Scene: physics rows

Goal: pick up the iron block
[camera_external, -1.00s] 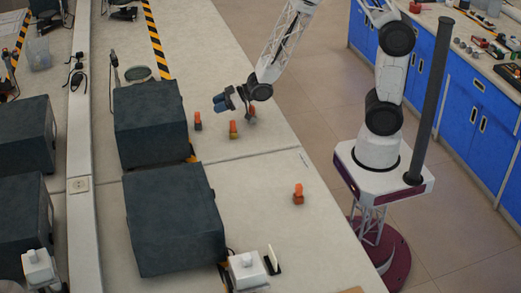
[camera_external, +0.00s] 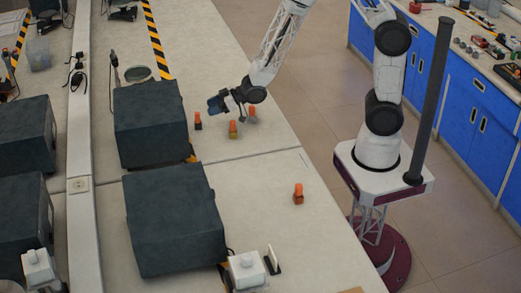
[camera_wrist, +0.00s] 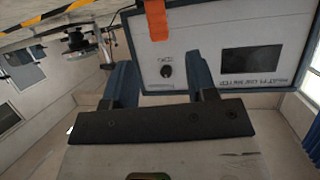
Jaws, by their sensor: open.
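Several small blocks with orange upper parts stand on the pale bench: one on the left (camera_external: 198,121), one in the middle (camera_external: 233,129), one just right of it (camera_external: 252,112) and one apart nearer the front (camera_external: 298,194). I cannot tell which is the iron block. My gripper (camera_external: 216,104) is above the bench, close to the left and middle blocks. In the wrist view its two blue fingers (camera_wrist: 161,75) are apart with nothing held between them. An orange piece (camera_wrist: 156,19) shows beyond the fingertips at the top; its lower part is not clear.
Two dark boxes (camera_external: 150,122) (camera_external: 174,220) stand on the bench left of the blocks. A panel with a knob and dark screen (camera_wrist: 225,50) faces the wrist camera. A white device (camera_external: 246,271) sits at the front. The bench around the lone front block is clear.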

